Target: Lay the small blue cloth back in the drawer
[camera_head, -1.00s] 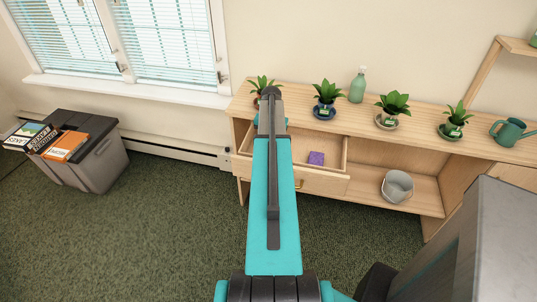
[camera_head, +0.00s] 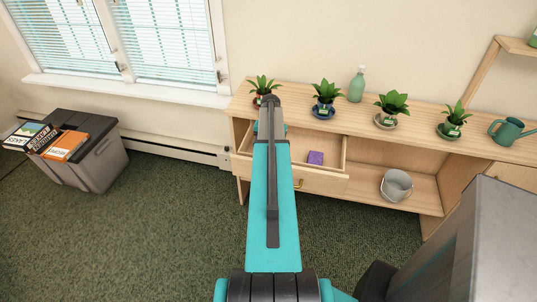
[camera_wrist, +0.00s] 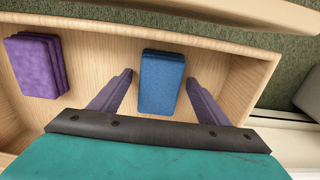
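The small blue cloth (camera_wrist: 161,82) is a folded stack inside the open wooden drawer (camera_head: 320,183), seen in the wrist view. My gripper (camera_wrist: 159,77) is open, with one finger on each side of the blue cloth and a visible gap to it on both sides. A folded purple cloth (camera_wrist: 36,66) lies in the same drawer, to the left in the wrist view; it also shows in the head view (camera_head: 316,158). In the head view my arm hides the gripper and the blue cloth.
The wooden shelf unit holds potted plants (camera_head: 326,97), a green bottle (camera_head: 357,84) and a teal watering can (camera_head: 507,131) on top. A grey bucket (camera_head: 396,185) stands on its lower shelf. A grey bin (camera_head: 95,155) with books is at left. The carpet between is clear.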

